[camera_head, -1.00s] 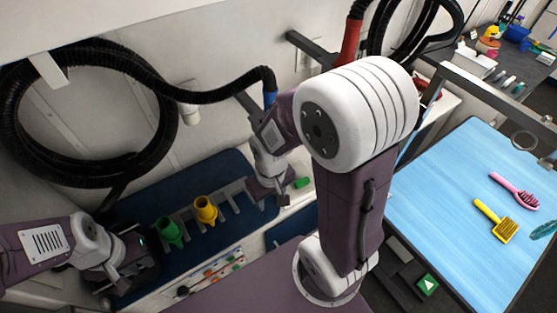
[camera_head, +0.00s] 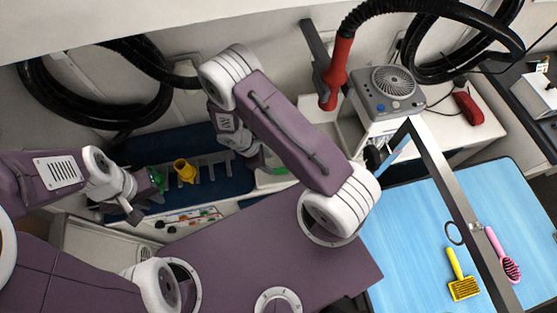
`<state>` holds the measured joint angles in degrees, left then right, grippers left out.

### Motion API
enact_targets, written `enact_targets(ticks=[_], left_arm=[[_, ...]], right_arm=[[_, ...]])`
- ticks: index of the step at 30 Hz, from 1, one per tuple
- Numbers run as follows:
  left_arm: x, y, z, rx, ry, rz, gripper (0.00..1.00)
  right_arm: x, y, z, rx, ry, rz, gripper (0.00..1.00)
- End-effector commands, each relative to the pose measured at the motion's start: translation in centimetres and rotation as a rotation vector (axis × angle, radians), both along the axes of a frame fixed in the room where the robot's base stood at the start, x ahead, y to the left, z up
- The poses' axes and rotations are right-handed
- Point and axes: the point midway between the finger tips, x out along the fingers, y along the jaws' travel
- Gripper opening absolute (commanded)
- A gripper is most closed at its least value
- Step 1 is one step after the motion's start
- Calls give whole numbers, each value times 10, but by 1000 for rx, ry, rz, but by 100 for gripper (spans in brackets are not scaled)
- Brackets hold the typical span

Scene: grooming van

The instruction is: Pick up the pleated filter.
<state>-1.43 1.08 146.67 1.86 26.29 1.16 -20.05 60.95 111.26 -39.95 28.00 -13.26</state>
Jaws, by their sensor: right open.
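I cannot pick out the pleated filter in the head view. My right arm crosses the middle of the picture. Its gripper (camera_head: 255,160) is at the back counter, right of the blue mat, and is open; my own arm link hides much of it. My left gripper (camera_head: 143,198) is low at the left, in front of the mat's left end. Its fingers are too small and dark to read. I see nothing clearly held in either gripper.
Green (camera_head: 156,180) and yellow (camera_head: 185,171) nozzles stand on the blue mat (camera_head: 236,183). A grey dryer unit (camera_head: 385,92) with a round grille stands on the right counter beside a red-ended hose (camera_head: 338,72). The blue table (camera_head: 410,240) holds a yellow brush (camera_head: 461,280) and a pink brush (camera_head: 505,262).

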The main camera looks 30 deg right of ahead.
Motion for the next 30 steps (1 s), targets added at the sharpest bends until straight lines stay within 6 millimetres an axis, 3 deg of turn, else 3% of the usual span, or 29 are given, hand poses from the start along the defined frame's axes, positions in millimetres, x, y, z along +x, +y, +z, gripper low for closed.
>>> enact_targets(ticks=[12,21,28,30], left_arm=[[0,0,4,0,0,0,24],[0,0,16,0,0,0,24],[0,0,15,0,0,0,24],[0,0,15,0,0,0,24]], right_arm=[[-4,-10,-25,0,0,-2,47],[-9,-26,-67,0,1,-4,47],[-9,-27,-70,1,-1,-3,47],[-9,-27,-70,1,-1,-3,28]])
